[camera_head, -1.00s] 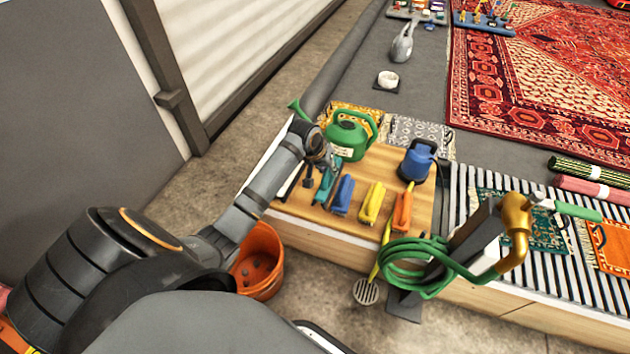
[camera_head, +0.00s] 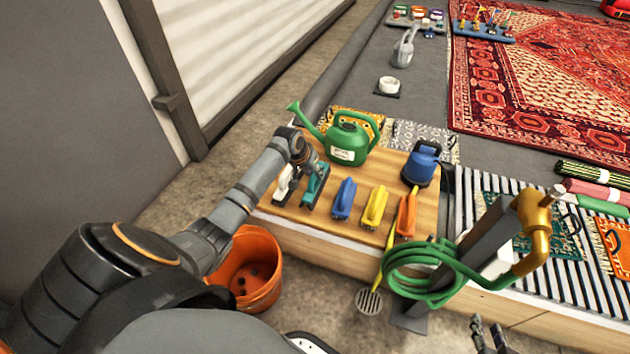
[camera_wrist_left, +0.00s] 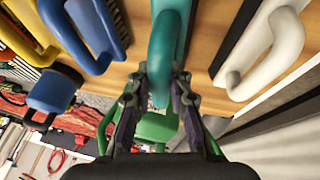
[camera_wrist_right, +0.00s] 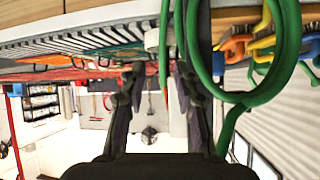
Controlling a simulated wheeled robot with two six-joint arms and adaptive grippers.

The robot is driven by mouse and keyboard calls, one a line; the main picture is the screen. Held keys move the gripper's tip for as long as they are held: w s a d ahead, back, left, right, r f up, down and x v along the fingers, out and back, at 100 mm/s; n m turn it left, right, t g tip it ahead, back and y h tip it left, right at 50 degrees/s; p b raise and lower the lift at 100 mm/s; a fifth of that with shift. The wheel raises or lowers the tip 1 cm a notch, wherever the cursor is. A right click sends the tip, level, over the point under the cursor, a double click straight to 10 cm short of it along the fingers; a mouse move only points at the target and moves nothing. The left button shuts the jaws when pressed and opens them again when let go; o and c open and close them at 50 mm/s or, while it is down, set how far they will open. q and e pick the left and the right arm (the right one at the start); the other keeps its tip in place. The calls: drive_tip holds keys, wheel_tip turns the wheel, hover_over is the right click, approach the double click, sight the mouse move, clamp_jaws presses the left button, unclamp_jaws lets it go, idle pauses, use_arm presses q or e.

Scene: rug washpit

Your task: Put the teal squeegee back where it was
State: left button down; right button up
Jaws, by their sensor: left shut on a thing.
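The teal squeegee (camera_head: 316,188) is at the left part of the wooden board (camera_head: 333,229), between a white squeegee (camera_head: 287,184) and a blue one (camera_head: 344,199). My left gripper (camera_head: 308,164) is shut on its handle from above; the teal handle (camera_wrist_left: 165,50) runs between the fingers (camera_wrist_left: 160,88) in the left wrist view. I cannot tell whether the squeegee touches the board. My right gripper (camera_head: 490,336) is at the bottom edge of the head view, empty; its fingers (camera_wrist_right: 160,78) are apart in the right wrist view.
Yellow (camera_head: 375,207) and orange (camera_head: 406,213) squeegees stand right of the blue one. A green watering can (camera_head: 347,143) and a blue canister (camera_head: 420,165) are behind. A brass tap (camera_head: 536,222) with a coiled green hose (camera_head: 425,277) is at right. An orange bucket (camera_head: 258,297) is in front.

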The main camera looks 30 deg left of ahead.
use_arm(q)
drive_tip(key=shift+f+b, duration=0.4)
drive_tip(key=shift+f, duration=0.3)
drive_tip(key=shift+f+b, duration=0.4)
drive_tip(key=shift+f, duration=0.2)
use_arm(e)
drive_tip(key=w+r+t, duration=0.3)
drive_tip(key=r, duration=0.5)
drive_tip(key=w+r+t, duration=0.3)
drive_tip(key=r+t, duration=0.1)
drive_tip(key=r, duration=0.3)
drive_tip(key=shift+w+d+r+t, duration=0.15)
drive_tip(key=shift+d+r+t, duration=0.15)
drive_tip(key=shift+d+r, duration=0.1)
use_arm(q)
drive_tip(key=c, duration=1.6)
unclamp_jaws()
drive_tip(key=shift+f, duration=0.1)
drive_tip(key=shift+c, duration=0.2)
drive_tip(key=o, duration=0.4)
use_arm(e)
drive_tip(key=shift+f, duration=0.25)
